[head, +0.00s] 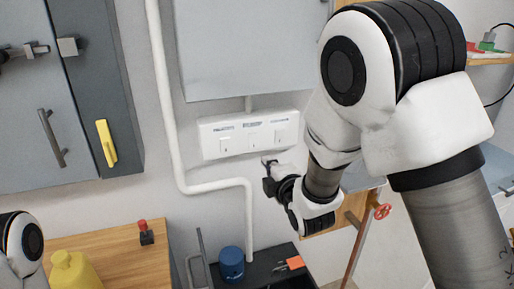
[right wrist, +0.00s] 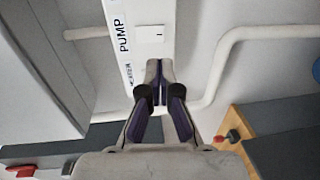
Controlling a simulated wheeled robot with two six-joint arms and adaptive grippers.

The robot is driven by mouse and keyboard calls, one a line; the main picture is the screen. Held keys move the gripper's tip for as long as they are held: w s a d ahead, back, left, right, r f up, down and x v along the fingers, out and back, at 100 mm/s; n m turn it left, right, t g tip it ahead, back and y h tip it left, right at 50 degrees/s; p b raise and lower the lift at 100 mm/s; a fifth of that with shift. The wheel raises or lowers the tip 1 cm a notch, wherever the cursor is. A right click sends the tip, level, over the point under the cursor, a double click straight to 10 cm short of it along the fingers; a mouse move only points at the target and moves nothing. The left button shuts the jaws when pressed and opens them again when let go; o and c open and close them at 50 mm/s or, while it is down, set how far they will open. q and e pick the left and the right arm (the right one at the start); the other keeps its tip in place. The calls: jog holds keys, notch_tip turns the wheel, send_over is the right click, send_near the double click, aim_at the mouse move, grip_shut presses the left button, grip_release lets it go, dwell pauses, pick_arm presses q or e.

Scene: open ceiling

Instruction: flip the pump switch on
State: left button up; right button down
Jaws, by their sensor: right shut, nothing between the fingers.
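My right gripper (head: 268,163) is just below the panel in the head view, shut and empty. In the right wrist view its closed fingertips (right wrist: 159,72) overlap the panel beside the pump switch and hide part of the panel. I cannot tell whether they touch it. My left gripper is out of view.
A white pipe (head: 165,90) runs down the wall left of the panel and bends below it. A red valve wheel (head: 382,211) is right of my right gripper. A blue container (head: 231,264) and a yellow jug (head: 73,270) stand lower down.

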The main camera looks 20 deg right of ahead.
aim_at(254, 147)
jog(key=w, duration=0.3)
jog(key=w+p, duration=0.1)
jog(key=w, duration=0.2)
jog(key=w+f+p, duration=0.1)
jog(key=w, duration=0.1)
jog(key=shift+w+a, duration=0.1)
jog(key=shift+w, duration=0.3)
jog(key=shift+w+f, duration=0.15)
